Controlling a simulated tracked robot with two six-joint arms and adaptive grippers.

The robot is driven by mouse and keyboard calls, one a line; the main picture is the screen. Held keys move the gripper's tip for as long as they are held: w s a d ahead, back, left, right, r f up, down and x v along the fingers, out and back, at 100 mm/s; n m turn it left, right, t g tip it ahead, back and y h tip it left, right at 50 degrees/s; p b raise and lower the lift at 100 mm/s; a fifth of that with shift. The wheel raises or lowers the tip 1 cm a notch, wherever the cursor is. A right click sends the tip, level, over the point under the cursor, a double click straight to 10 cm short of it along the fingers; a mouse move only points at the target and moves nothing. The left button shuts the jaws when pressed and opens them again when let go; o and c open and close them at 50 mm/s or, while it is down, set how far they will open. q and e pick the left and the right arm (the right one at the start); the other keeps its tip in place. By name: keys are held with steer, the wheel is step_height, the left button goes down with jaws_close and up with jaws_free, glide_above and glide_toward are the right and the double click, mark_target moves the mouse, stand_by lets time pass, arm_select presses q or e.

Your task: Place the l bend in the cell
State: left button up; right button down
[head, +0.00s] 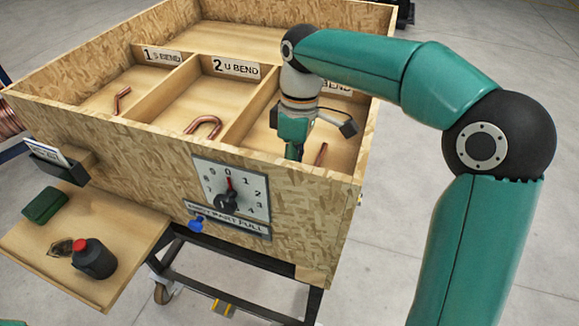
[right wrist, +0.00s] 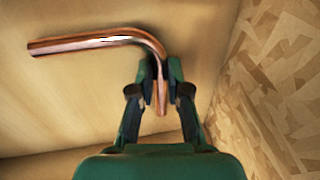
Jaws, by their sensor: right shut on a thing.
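The L bend (right wrist: 100,40) is a copper tube with one right-angle turn. In the right wrist view its short leg stands between the fingers of my right gripper (right wrist: 160,80), which is shut on it. Its long leg reaches left over the pale wood floor. In the head view my right gripper (head: 296,150) points down inside the third cell (head: 342,137), and a bit of the L bend (head: 321,153) shows to its right. I cannot tell whether the tube touches the floor. The third cell's label is partly hidden by my arm. My left gripper is not in view.
The crate's front wall (head: 130,150) and low dividers bound the cells. Cell 1 holds an S-shaped tube (head: 120,100), cell 2 a U bend (head: 205,126). A dial (head: 230,190) is on the front. A side shelf (head: 130,235) carries a dark bottle (head: 94,260) and a green case (head: 45,205).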

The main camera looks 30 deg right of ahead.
steer(key=c, duration=1.4)
jaws_free()
steer(key=shift+s+f, duration=0.1)
steer(key=shift+f, duration=0.1)
steer(key=shift+o, duration=1.3)
steer(key=shift+f, duration=0.1)
steer(key=shift+r, duration=0.35)
step_height(320, 180, up, 12)
steer(key=w+d+p, duration=0.1)
steer(key=p, duration=0.1)
steer(key=shift+w+d, duration=0.35)
steer(key=shift+w, duration=0.05)
steer(key=shift+a, duration=0.1)
